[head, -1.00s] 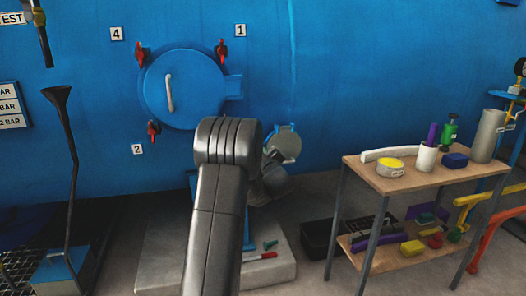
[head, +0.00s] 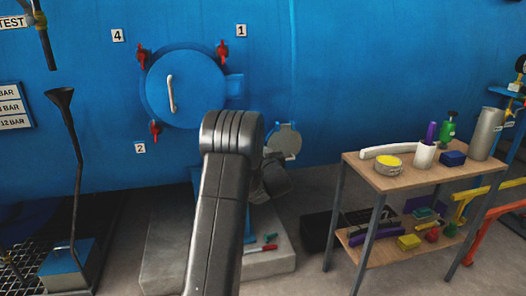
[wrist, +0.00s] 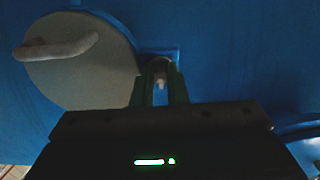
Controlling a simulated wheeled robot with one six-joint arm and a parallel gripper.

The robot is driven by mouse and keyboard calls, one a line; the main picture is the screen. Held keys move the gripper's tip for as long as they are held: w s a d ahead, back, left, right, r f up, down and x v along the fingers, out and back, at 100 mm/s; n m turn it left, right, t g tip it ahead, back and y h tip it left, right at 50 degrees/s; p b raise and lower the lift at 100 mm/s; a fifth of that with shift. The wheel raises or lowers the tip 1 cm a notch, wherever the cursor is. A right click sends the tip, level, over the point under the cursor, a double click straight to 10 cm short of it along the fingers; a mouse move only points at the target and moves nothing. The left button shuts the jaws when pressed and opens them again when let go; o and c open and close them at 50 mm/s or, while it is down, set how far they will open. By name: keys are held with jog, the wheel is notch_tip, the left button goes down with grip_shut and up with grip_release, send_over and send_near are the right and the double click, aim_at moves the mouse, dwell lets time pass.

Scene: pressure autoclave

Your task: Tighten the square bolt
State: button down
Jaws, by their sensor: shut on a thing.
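In the wrist view the two fingers of my gripper (wrist: 161,88) point at the blue wall and are closed around a small pale part, which looks like the square bolt (wrist: 160,78). The fingers and dimness hide most of it, so its angle cannot be told. A round grey cover (wrist: 85,75) with a pale handle (wrist: 58,46) lies just left of the fingers. In the head view a small grey round cover (head: 285,140) shows right of my arm. My arm hides the fingertips and the bolt there.
The large blue round door (head: 187,88) with red clamps is on the vessel wall, up and left of my arm. A wooden-topped cart (head: 420,179) with bottles and blocks stands at the right. A black funnel pipe (head: 73,180) stands at the left. A concrete block (head: 165,260) lies below.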

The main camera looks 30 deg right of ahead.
jog(key=shift+f+m, duration=0.2)
jog(key=shift+m, duration=0.1)
jog(key=c, duration=1.7)
grip_release()
jog(key=shift+s+r, duration=0.1)
jog(key=shift+s, duration=0.05)
jog(key=p+v, duration=0.1)
jog(key=v, duration=1.2)
jog(key=shift+s, duration=0.35)
jog(key=shift+w, duration=0.15)
